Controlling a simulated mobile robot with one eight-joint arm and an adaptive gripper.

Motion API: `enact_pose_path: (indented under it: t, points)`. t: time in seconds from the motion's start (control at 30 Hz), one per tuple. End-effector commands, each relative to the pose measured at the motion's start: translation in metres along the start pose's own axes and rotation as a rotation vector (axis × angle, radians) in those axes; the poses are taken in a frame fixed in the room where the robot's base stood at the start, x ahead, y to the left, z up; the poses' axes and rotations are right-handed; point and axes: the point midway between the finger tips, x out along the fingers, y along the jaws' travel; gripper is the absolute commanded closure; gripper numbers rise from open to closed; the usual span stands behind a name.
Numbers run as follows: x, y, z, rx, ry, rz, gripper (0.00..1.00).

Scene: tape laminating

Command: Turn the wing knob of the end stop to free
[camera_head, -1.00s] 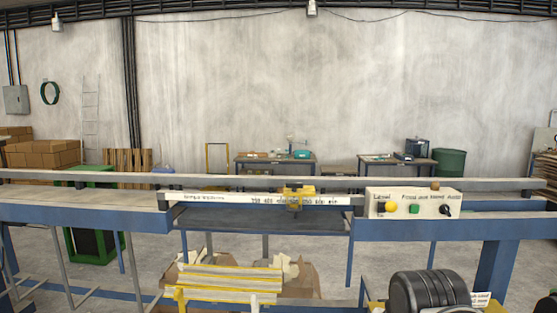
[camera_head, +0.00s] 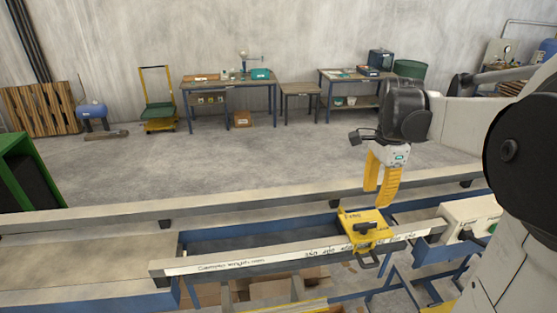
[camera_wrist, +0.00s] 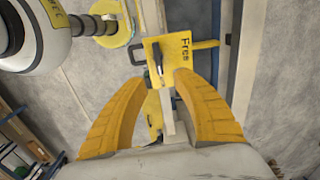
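The end stop (camera_head: 352,217) is a yellow block on the white scale rail (camera_head: 225,264). Its black wing knob (camera_head: 366,228) sits on its top face. In the wrist view the end stop (camera_wrist: 182,68) carries the word "Free" beside the knob (camera_wrist: 157,57). The knob's wing lies roughly lengthwise in that picture. My gripper (camera_head: 377,196) points down above the end stop, with a gap to the knob. In the wrist view the yellow fingers of my gripper (camera_wrist: 161,82) are spread and empty, with the knob beyond their tips.
A white control box (camera_head: 470,217) stands on the frame to the right of the end stop. A long grey rail (camera_head: 270,203) runs behind the scale rail. Workbenches (camera_head: 228,85) and a yellow trolley (camera_head: 157,98) stand far back on open floor.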

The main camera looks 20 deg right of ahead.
Motion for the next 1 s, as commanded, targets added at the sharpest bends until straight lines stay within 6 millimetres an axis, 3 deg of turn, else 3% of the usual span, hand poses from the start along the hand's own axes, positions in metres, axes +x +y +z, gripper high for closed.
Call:
enact_pose_path:
  t: [0.17,0.5,0.7,1.0]
  points:
    - [0.004,0.000,-0.005,0.029,-0.004,0.010,0.66]
    - [0.068,0.000,-0.004,0.026,-0.003,0.008,0.66]
    - [0.096,0.000,-0.004,0.025,-0.003,0.008,0.66]
    - [0.105,0.001,-0.004,0.024,-0.003,0.008,0.66]
